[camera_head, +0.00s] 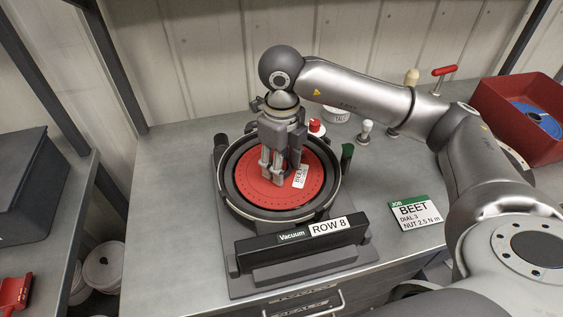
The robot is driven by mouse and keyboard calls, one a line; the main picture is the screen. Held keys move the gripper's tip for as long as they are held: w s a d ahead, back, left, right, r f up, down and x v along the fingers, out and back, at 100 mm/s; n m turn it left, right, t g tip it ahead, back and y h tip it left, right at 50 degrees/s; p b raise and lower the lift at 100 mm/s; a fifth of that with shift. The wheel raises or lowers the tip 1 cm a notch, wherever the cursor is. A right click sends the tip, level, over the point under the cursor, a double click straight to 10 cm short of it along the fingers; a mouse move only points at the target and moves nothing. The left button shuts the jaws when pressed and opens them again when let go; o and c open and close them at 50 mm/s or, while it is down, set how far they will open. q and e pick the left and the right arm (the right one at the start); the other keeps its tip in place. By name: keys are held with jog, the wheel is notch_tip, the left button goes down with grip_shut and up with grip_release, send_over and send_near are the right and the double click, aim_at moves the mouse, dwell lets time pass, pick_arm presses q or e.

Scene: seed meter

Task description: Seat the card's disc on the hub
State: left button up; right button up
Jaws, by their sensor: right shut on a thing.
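The job card (415,214) reads BEET, DIAL 3, NUT 2.5 N m and lies on the bench right of the meter. A red disc (252,187) with a white label that starts BEE lies within the black ring of the seed meter housing (229,199). My right gripper (279,178) points down over the disc's middle and is shut, with its fingers at the disc. The hub is hidden behind the gripper, so I cannot tell whether the disc is fully seated. My left gripper is not in view.
The meter's front bears a Vacuum, ROW 8 label (328,226). Behind it stand a red knob (317,127), a white talc tub (336,115) and small handled tools. A red bin (510,133) with a blue disc (537,118) is at the right. The bench's left side is clear.

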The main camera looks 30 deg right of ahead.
jog(key=shift+f+b, duration=0.55)
jog(key=shift+b, duration=0.45)
dwell(1.1)
dwell(0.3)
jog(key=o, duration=1.1)
jog(key=shift+c, duration=0.3)
jog(key=shift+c, duration=1.4)
jog(key=shift+c, duration=1.2)
